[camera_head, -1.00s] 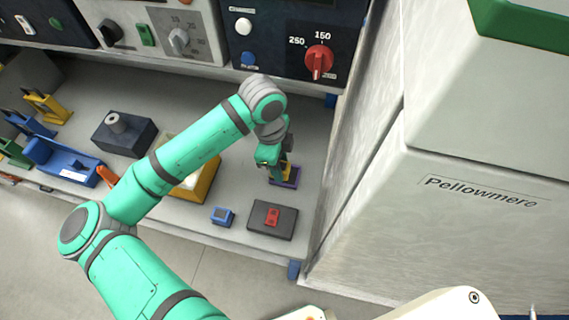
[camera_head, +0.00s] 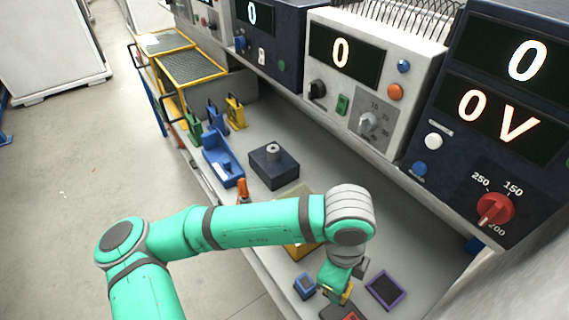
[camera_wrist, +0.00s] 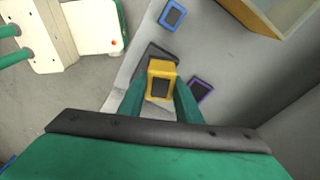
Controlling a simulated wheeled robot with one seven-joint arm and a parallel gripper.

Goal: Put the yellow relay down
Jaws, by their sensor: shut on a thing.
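The yellow relay (camera_wrist: 160,84) is held between the two green fingers of my gripper (camera_wrist: 160,104) in the wrist view. In the head view, my gripper (camera_head: 336,284) points down over the front of the bench, and only part of the yellow relay (camera_head: 346,293) shows beside the fingers. Its underside is hidden, so I cannot tell whether it touches anything. A flat dark piece with a purple rim (camera_head: 385,291) lies just right of the gripper, and its bare top shows. It also appears in the wrist view (camera_wrist: 200,91).
A blue relay (camera_head: 305,286) stands left of the gripper. A dark pad (camera_head: 329,313) with a red relay (camera_head: 350,316) is at the bottom edge, partly cut off. A yellow-rimmed tray (camera_head: 299,250) is partly behind my arm. Instrument panels (camera_head: 372,75) line the back.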

